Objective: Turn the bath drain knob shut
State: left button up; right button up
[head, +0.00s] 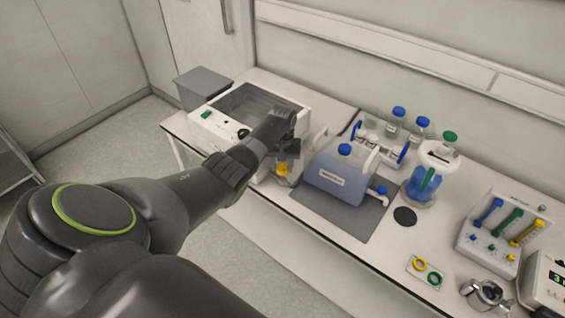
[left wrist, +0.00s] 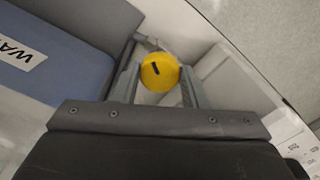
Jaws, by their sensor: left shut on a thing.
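The bath drain knob is a round yellow knob (head: 282,169) at the front right corner of the white water bath (head: 222,127). In the left wrist view the yellow knob (left wrist: 160,72) sits between the two fingers and bears a short dark slanted mark. My left gripper (head: 284,160) reaches down over that corner, and in the left wrist view it (left wrist: 157,76) is shut on the knob's sides. My forearm covers part of the bath's front. My right gripper is not in view.
A blue carboy (head: 338,179) on a grey mat stands close to the right of the gripper. Blue- and green-capped bottles (head: 397,121), a white-topped device (head: 437,157) and a valve panel (head: 499,238) stand further right. A grey bin (head: 200,88) is behind the bath.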

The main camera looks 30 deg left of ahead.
aim_at(282, 167)
pick_arm(q)
jog(key=m, duration=0.5)
jog(key=shift+r+m+p, duration=0.1)
jog(key=shift+m+p, duration=0.2)
jog(key=shift+p, duration=0.05)
jog(key=m, duration=0.5)
jog(key=shift+a+m, duration=0.1)
jog(key=shift+m, duration=0.3)
jog(key=o, duration=1)
jog(key=shift+c, duration=0.2)
jog(key=shift+r, duration=0.5)
notch_tip(282, 167, up, 16)
jog(key=b, duration=0.1)
jog(key=shift+r, duration=0.2)
jog(key=shift+f, duration=0.15)
